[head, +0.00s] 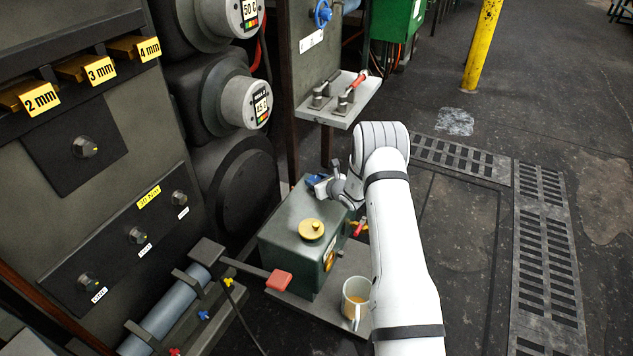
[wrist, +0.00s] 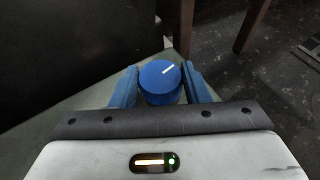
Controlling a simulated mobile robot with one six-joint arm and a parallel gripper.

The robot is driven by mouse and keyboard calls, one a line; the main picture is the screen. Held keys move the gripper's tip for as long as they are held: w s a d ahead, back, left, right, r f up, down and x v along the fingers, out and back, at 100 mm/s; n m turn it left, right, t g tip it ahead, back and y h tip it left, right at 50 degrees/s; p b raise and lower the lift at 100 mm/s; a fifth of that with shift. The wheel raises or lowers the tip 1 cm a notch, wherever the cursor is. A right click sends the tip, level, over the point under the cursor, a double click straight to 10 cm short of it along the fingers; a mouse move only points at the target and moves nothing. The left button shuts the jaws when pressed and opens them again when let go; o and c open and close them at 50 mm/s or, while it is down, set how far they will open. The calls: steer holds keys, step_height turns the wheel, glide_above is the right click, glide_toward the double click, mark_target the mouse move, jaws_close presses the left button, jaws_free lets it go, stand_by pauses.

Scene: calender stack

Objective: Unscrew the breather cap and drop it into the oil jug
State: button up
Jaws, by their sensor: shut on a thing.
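The breather cap (wrist: 160,88) is a round blue cap with a white line on its top, seen in the wrist view. My gripper (wrist: 160,76) has one blue finger on each side of it and is shut on it. In the head view my gripper (head: 319,184) is at the back corner of the green box (head: 285,250), over its top. I cannot tell whether the cap is still seated in the box. The oil jug (head: 354,303), pale with a handle and amber contents, stands upright on the plate in front of the box, apart from my gripper.
A yellow cap (head: 311,229) sits on the box top. A red-ended lever (head: 278,280) reaches toward the box's front left. A grey shelf (head: 341,104) with red- and black-handled tools is behind. Rollers and a control panel stand left; open floor lies right.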

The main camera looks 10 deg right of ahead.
stand_by(0.4)
steer(key=shift+n+g+y, duration=0.8)
steer(key=shift+n+y, duration=0.3)
steer(key=shift+n, duration=0.1)
steer(key=shift+d, duration=0.1)
steer(key=shift+w+f+n+g+y+b, duration=0.15)
steer(key=shift+n+g+y+b, duration=0.5)
steer(key=shift+n+y, duration=0.2)
steer(key=shift+n+g, duration=0.25)
steer(key=shift+y, duration=0.25)
